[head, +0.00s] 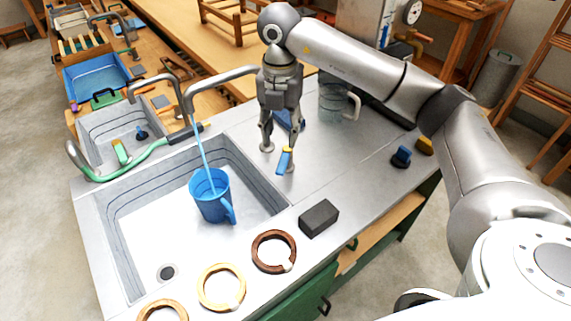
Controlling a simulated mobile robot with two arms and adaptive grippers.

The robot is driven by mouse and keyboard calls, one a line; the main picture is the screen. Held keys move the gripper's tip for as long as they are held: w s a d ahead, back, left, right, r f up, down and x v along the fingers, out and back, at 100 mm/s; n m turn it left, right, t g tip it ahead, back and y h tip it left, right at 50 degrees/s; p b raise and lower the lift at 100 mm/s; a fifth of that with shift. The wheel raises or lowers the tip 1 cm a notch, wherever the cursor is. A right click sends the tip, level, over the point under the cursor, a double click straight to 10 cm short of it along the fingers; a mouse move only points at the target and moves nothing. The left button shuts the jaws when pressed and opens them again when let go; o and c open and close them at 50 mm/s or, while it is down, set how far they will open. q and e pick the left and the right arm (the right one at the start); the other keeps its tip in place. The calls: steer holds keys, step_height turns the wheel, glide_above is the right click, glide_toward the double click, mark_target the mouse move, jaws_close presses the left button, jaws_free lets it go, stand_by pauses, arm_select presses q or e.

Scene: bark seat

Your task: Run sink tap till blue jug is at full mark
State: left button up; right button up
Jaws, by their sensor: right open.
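The blue jug (211,207) stands in the sink basin (130,225), its handle toward the lower right. A thin stream of water (203,155) runs from the tap spout (215,79) into the jug's open top. The water level and any full mark cannot be made out. My right gripper (278,157) is open and points down over the steel counter right of the basin. A blue lever (284,161) shows by its right fingertip; whether they touch I cannot tell. Part of the tap is hidden behind the gripper. My left gripper is not in view.
A clear jug (334,103) stands behind my right gripper. A dark block (319,218) and several rings, one dark brown (273,251), lie along the front edge. A green hose (125,163) lies at the basin's left. The counter right of the gripper is mostly clear.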

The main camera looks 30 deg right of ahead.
steer(key=p, duration=0.1)
glide_above(282, 166)
step_height(282, 166, down, 5)
steer(key=shift+s+r, duration=0.1)
steer(key=shift+r, duration=0.05)
step_height(282, 166, down, 4)
steer(key=shift+f+p, duration=0.25)
steer(key=shift+p, duration=0.15)
steer(key=shift+f, duration=0.3)
steer(key=shift+c, duration=0.9)
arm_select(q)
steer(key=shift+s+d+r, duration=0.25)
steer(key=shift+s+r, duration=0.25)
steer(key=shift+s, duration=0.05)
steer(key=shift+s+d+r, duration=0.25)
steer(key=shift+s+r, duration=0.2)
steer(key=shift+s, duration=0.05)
arm_select(e)
jaws_close()
